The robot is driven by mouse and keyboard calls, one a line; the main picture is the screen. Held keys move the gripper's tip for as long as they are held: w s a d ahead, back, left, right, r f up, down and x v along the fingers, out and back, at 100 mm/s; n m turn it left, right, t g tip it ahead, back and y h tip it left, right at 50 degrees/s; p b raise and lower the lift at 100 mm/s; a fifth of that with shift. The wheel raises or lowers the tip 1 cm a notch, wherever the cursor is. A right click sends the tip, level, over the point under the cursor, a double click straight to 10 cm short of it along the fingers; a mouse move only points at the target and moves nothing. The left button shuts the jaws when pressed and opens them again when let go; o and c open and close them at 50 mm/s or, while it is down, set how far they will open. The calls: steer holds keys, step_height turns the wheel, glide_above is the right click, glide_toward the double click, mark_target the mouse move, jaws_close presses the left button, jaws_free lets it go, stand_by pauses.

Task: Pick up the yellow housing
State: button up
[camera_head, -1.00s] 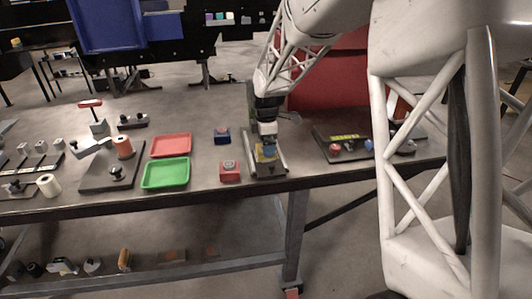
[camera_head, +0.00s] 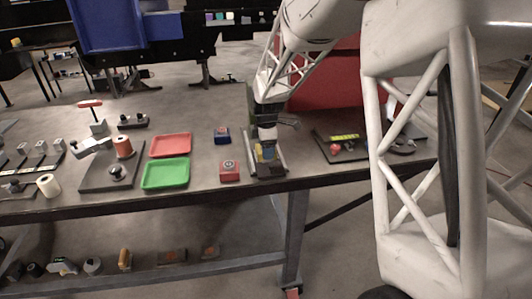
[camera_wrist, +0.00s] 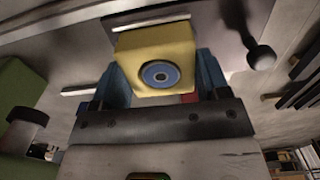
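The yellow housing (camera_wrist: 156,62) is a small block with a round blue-grey disc on its face. In the wrist view it sits between the two blue fingers of my gripper (camera_wrist: 164,82), with little or no gap on either side. I cannot tell whether the fingers press on it. In the head view my gripper (camera_head: 267,148) points down over the grey conveyor fixture (camera_head: 281,166) near the table's front edge. Only a little of the yellow housing shows there; the gripper hides most of it.
A red block (camera_head: 229,170) and a blue block (camera_head: 222,136) stand left of the fixture. Beyond them are a green tray (camera_head: 165,174) and a red tray (camera_head: 170,145).

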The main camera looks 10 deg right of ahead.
steer(key=c, duration=0.7)
steer(key=shift+c, duration=0.2)
steer(key=shift+r, duration=0.1)
steer(key=shift+r, duration=1.75)
steer(key=s+r, duration=0.1)
steer(key=s, duration=1.5)
steer(key=shift+d+r, duration=0.15)
steer(key=shift+d, duration=0.15)
